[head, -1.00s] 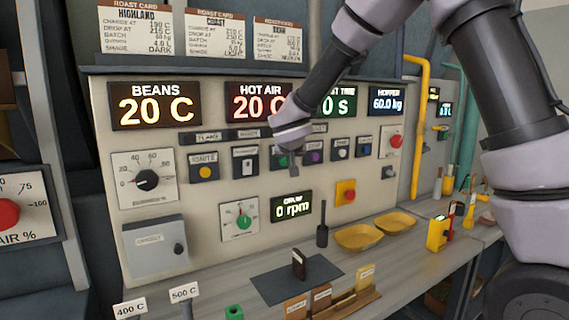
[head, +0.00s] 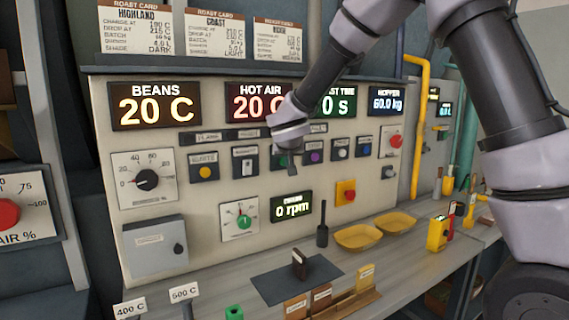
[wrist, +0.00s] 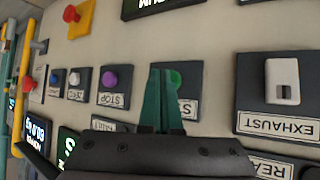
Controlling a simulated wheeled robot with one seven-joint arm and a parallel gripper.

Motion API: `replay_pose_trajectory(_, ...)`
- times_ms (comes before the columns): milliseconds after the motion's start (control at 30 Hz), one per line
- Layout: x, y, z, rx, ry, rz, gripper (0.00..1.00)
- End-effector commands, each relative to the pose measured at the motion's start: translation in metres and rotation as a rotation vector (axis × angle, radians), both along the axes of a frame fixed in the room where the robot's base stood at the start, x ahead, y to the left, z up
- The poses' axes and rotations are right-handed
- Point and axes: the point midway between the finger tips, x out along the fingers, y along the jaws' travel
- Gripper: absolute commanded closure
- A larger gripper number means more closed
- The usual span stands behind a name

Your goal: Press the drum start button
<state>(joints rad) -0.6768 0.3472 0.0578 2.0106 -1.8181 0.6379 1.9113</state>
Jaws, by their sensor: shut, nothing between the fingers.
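A control panel (head: 220,175) stands in front of me with a row of buttons. A green button (head: 281,160) shows beside my gripper in the head view, partly hidden. In the wrist view, which is upside down, the green button (wrist: 176,80) is partly covered by the fingers, and its label is mostly hidden. My gripper (head: 293,184) is shut and empty, with its tip just below the button row in the head view; I cannot tell whether it touches the panel. The drum display (head: 292,207) reads 0 rpm.
A purple button (wrist: 109,79) labelled STOP and an EXHAUST switch (wrist: 282,82) flank the green button. A red knob on a yellow plate (head: 346,191) sits lower on the panel. Yellow trays (head: 358,237) and a black upright handle (head: 322,226) stand on the counter below.

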Motion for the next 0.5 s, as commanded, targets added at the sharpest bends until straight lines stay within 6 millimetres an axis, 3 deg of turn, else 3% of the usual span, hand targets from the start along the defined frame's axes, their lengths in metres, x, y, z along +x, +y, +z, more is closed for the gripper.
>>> replay_pose_trajectory(500,0.0043,0.0027,0.0001,0.001,0.000,-0.001,1.00)
